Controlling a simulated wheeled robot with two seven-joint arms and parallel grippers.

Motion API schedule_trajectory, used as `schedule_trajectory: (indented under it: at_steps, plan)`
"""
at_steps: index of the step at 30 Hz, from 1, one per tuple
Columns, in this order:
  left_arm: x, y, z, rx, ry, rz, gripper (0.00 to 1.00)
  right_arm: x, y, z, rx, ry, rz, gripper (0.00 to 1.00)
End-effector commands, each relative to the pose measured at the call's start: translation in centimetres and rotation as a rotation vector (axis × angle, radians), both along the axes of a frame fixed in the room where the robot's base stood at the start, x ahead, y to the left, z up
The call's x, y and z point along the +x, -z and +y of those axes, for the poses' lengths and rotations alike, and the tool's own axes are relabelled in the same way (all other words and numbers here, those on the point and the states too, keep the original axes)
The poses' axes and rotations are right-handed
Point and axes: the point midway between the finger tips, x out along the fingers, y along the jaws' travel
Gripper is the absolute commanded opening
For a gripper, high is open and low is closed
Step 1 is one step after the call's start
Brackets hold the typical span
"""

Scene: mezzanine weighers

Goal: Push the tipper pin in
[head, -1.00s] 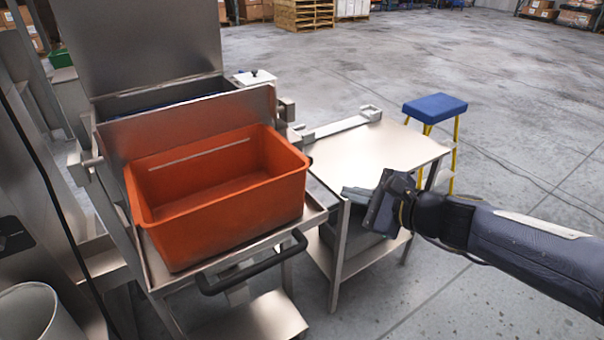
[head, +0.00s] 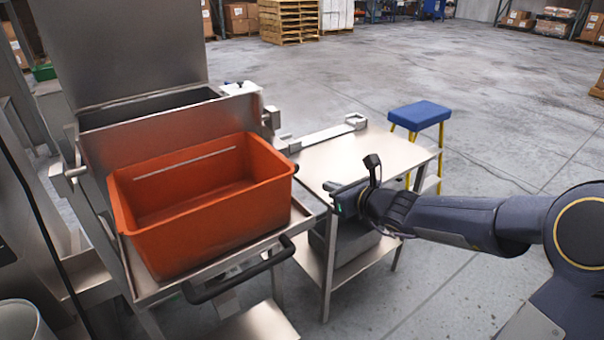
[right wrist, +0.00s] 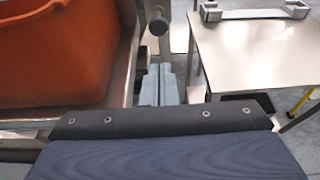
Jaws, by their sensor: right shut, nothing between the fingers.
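The tipper holds an orange tub (head: 205,215) on its tilting metal frame. What looks like the tipper pin (right wrist: 158,26), a grey round-headed knob on a stem, sticks out at the tipper's right side. In the head view it seems to be the small dark knob (head: 294,148) by the tub's right corner. My right gripper (head: 332,187) is shut and empty, to the right of the tub and below the knob in the picture. In the right wrist view its two grey fingers (right wrist: 158,75) lie together, pointing toward the knob and apart from it. My left gripper is out of view.
A steel table (head: 370,158) with a raised bracket bar stands right of the tipper. A black handle (head: 240,275) sticks out at the tipper's front. A blue-topped stool (head: 419,115) stands beyond the table. The floor at right is open.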

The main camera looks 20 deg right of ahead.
Motion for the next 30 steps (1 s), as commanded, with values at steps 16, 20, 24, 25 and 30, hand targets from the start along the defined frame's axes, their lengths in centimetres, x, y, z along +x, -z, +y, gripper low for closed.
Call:
schedule_trajectory:
  at_steps: [16, 20, 24, 25, 30]
  plan:
    - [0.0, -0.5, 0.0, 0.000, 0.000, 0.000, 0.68, 9.7, 2.6, 3.6, -0.001, -0.002, 0.002, 0.00]
    - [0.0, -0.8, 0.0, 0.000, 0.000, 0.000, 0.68, 11.0, 2.6, 4.1, 0.000, -0.002, 0.001, 0.00]
    - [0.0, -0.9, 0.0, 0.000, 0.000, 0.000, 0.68, 11.6, 2.6, 4.3, -0.001, -0.001, 0.000, 0.00]
    - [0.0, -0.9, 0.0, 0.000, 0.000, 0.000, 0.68, 11.6, 2.6, 4.3, -0.001, -0.001, 0.000, 0.00]
    - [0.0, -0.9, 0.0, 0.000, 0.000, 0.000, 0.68, 11.6, 2.6, 4.3, -0.001, -0.001, 0.000, 0.00]
